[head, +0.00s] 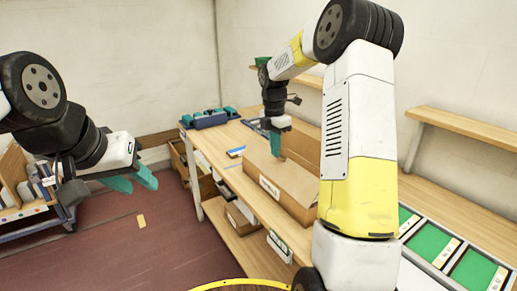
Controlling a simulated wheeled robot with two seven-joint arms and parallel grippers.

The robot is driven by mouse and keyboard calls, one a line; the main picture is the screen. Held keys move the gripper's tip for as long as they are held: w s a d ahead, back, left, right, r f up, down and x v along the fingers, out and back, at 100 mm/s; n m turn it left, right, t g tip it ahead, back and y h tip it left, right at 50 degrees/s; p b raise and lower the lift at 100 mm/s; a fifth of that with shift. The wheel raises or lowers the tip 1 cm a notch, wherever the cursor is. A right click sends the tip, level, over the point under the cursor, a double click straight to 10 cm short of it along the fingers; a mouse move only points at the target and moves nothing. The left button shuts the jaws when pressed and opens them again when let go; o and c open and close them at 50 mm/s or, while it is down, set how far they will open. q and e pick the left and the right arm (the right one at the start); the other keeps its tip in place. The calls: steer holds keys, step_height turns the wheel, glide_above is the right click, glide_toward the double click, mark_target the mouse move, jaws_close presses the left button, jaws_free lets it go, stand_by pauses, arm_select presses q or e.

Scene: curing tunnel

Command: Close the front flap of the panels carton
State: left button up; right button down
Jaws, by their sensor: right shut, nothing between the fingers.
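The panels carton (290,187) is a brown cardboard box on the wooden workbench, with a white label on its near side. A broad cardboard panel slopes across its near top, and another flap (301,144) stands up at the back. My arm hides its right end. My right gripper (275,150) points down at the carton's far left part, shut and empty, its teal fingers close to the cardboard; I cannot tell whether they touch. My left gripper (138,181) is open and empty, off to the left over the floor, away from the bench.
A blue-and-green item (209,119) sits at the bench's far left end. Blue strips lie left of the carton. Green panels (428,242) lie in trays at the right. Boxes stand on the lower shelf (236,219). A cart (22,211) stands at the far left. Floor between is open.

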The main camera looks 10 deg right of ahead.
steer(key=w+d+f+g+y, duration=0.2)
steer(key=d+f+y, duration=0.3)
steer(key=d+y, duration=0.1)
steer(key=shift+w+d+f+g+y, duration=0.35)
steer(key=shift+w+d+g+y, duration=0.05)
stand_by(0.5)
steer(key=shift+r, duration=0.1)
stand_by(0.3)
